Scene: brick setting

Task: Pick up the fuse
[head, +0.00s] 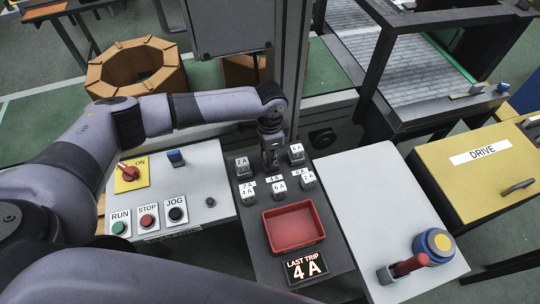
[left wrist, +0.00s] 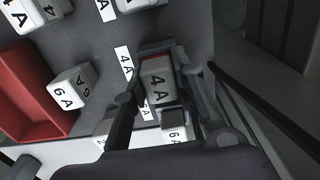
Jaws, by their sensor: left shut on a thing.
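My left gripper (head: 270,158) points down at the back of the dark panel, between two fuses in the back row. In the left wrist view its fingers are closed around a white block fuse marked 4 A (left wrist: 157,88). I cannot tell whether this fuse is seated or lifted. Other white fuses stand near it: one marked 2 A (head: 243,166) to the left, one marked 6 A (head: 296,153) to the right, and several in front, including a 6 A fuse (head: 279,186). The display (head: 306,267) reads LAST TRIP 4 A. My right gripper is not in view.
An empty red tray (head: 293,227) lies in front of the fuses. A button panel (head: 180,180) is on the left. A white surface (head: 368,200) with a red-handled lever (head: 410,265) is on the right. A metal post (head: 295,70) rises close behind the gripper.

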